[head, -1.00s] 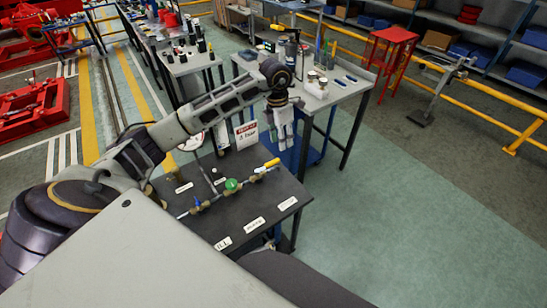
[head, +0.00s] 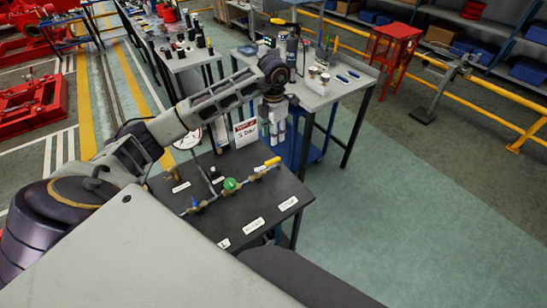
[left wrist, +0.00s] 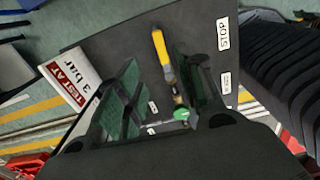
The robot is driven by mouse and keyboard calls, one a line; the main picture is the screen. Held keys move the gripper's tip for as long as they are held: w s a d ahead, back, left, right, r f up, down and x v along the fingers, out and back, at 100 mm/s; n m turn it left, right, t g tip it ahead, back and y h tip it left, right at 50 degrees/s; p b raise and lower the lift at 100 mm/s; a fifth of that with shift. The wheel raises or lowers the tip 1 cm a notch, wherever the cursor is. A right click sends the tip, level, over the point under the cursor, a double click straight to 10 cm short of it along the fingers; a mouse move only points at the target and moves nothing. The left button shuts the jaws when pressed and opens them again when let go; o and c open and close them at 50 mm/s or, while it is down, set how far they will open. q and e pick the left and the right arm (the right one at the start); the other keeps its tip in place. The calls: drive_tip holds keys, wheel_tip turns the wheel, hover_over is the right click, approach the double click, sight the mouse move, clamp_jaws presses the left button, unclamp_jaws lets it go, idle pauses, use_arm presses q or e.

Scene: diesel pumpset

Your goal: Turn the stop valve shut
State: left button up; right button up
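The stop valve's yellow lever (head: 268,163) is at the far right end of a pipe run on a dark bench panel. In the left wrist view the lever (left wrist: 161,50) shows between the fingers, with a white STOP label (left wrist: 223,33) to its right. My left gripper (head: 273,142) hangs fingers-down above and behind the lever, apart from it as far as I can see. Its fingers (left wrist: 165,85) are spread wide and hold nothing. A green round handle (head: 231,184) and a small blue handle (head: 195,202) sit on the same pipe. My right gripper is out of view.
A "TEST AT 3 bar" sign (head: 246,131) stands at the panel's back edge, close left of my left gripper. A grey bench (head: 342,92) with small items stands behind. Open green floor (head: 410,210) lies to the right.

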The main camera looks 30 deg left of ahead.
sight(274, 159)
use_arm(q)
wheel_tip(274, 159, down, 11)
drive_tip(key=shift+f+p, duration=0.15)
drive_tip(key=shift+p, duration=0.4)
drive_tip(key=shift+f, duration=0.65)
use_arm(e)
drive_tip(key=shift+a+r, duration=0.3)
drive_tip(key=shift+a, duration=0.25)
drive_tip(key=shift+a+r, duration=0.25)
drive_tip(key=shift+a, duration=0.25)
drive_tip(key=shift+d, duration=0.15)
use_arm(q)
drive_tip(key=shift+c, duration=0.7)
clamp_jaws()
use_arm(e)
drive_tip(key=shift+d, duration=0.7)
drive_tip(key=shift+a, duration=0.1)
